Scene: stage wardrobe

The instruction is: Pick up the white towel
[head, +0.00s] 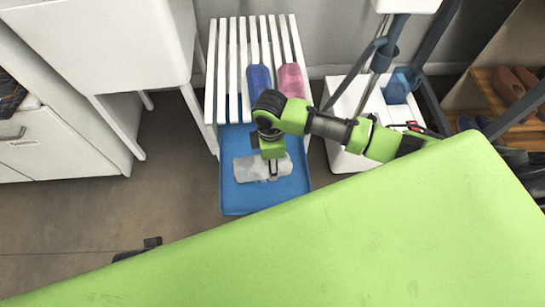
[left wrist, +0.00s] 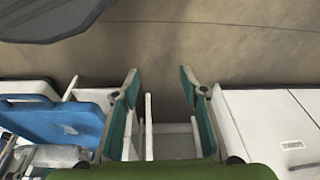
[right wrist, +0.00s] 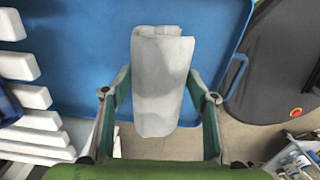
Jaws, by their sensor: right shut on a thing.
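The white towel (head: 249,169) is a folded, greyish-white roll over the blue tray (head: 255,203) in the head view. My right gripper (head: 273,174) is above it, pointing down. In the right wrist view the towel (right wrist: 163,70) lies lengthwise between the two fingers of my right gripper (right wrist: 160,88), which is shut on it. Whether the towel touches the tray floor is unclear. My left gripper (left wrist: 160,80) is open with nothing between its fingers in the left wrist view.
A white slatted rack (head: 222,70) behind the tray holds a blue roll (head: 259,78) and a pink roll (head: 291,80). A white cabinet (head: 60,140) stands at left. A white cart (head: 345,100) with a blue container (head: 398,88) stands at right. Floor (head: 180,190) is clear left of the tray.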

